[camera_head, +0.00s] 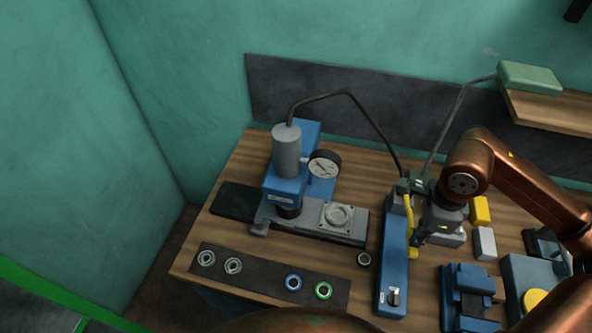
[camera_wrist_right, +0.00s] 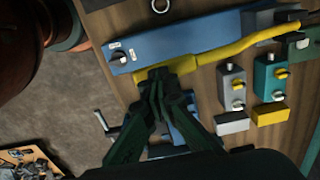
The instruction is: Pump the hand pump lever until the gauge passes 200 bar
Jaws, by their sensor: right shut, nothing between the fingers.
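The blue hand pump (camera_head: 392,265) stands on the bench, right of the press. Its yellow lever (camera_head: 410,222) is partly hidden by my right gripper and arm. In the wrist view the lever (camera_wrist_right: 220,55) runs along the blue pump body (camera_wrist_right: 190,38). The round white-faced gauge (camera_head: 324,164) sits on the blue press (camera_head: 287,180); its reading is too small to tell. My right gripper (camera_head: 417,240) is shut and empty. In the wrist view its fingertips (camera_wrist_right: 158,76) overlap the lever's handle end; I cannot tell if they touch it. My left gripper is out of view.
A dark mat (camera_head: 262,275) with several rings lies at the front left. A blue vise-like block (camera_head: 468,295) and a box with a yellow button (camera_head: 536,298) stand at the right. Small yellow and white blocks (camera_head: 484,243) sit near my right arm. Hoses arch behind.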

